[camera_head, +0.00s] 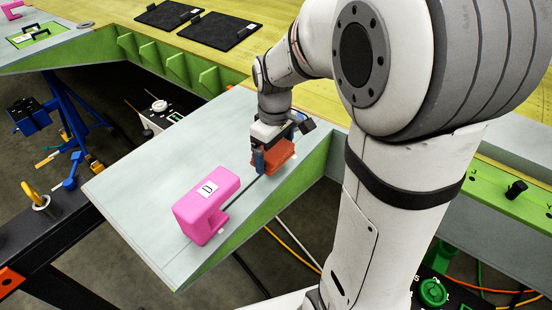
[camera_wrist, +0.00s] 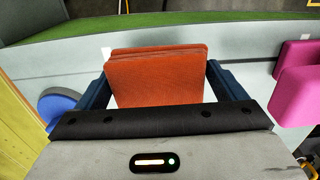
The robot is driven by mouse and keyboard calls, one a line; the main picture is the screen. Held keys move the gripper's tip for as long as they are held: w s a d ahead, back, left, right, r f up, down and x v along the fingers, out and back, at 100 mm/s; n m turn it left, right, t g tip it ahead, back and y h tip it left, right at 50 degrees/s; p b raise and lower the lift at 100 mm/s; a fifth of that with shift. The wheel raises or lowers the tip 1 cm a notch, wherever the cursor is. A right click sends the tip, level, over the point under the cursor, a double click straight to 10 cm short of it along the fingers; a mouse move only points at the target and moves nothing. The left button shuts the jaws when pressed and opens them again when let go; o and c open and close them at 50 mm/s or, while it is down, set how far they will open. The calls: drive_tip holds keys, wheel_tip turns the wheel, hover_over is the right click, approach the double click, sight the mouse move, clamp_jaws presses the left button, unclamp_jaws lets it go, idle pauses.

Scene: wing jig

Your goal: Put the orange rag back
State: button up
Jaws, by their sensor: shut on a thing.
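The orange rag (camera_head: 281,152) is a folded, block-like piece at my gripper, over the grey wing panel (camera_head: 150,180). In the wrist view the orange rag (camera_wrist: 158,78) sits between the two blue fingers of my gripper (camera_wrist: 158,88). My gripper (camera_head: 268,160) is shut on it from both sides in the head view. I cannot tell whether the rag touches the panel or hangs just above it. The rag's lower part is hidden by my gripper body in the wrist view.
A pink block marked D (camera_head: 205,205) stands on the panel to the left of my gripper; it also shows in the wrist view (camera_wrist: 298,85). Two black mats (camera_head: 218,31) lie on the yellow surface (camera_head: 120,18) behind. A blue round thing (camera_wrist: 58,107) shows in the wrist view.

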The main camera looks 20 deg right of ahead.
drive_tip(key=shift+s+f, duration=0.1)
drive_tip(key=shift+f, duration=1.85)
drive_tip(key=shift+f, duration=0.2)
drive_tip(key=o, duration=0.6)
drive_tip(key=shift+r, duration=0.15)
